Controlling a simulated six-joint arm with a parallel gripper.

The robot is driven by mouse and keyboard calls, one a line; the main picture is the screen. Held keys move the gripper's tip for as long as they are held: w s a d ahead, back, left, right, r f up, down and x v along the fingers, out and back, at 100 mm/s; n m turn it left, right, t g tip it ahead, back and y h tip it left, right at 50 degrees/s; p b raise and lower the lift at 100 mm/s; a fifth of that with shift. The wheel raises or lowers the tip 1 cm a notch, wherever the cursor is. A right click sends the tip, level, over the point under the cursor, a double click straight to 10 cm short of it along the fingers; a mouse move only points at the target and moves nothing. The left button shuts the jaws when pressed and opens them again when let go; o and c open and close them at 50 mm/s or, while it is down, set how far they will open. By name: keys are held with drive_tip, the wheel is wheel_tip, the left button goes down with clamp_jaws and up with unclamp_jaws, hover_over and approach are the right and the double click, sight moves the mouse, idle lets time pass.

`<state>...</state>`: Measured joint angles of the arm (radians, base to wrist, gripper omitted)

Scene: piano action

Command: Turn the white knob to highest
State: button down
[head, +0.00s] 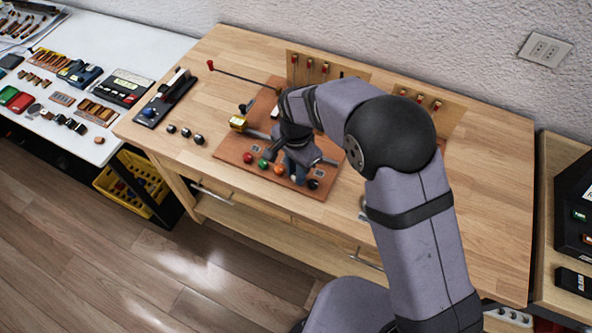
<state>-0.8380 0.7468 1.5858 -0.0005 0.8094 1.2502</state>
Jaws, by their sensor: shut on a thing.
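My gripper (297,177) points down at the front of a brown board (228,153) on the wooden table. A red knob (248,158) and a green knob (263,164) stand further left in the row.
A yellow block (238,123) sits at the board's left edge. A red-tipped rod (211,65) lies behind it. Upright panels with red-topped pieces (310,69) stand at the back. Several dark balls (185,132) lie to the left. The table's right side (490,200) is bare.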

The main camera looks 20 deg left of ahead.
drive_tip(key=shift+r, duration=0.1)
drive_tip(key=c, duration=1.8)
unclamp_jaws()
drive_tip(key=shift+c, duration=0.2)
drive_tip(key=shift+r+b, duration=1.05)
drive_tip(key=shift+r, duration=2.6)
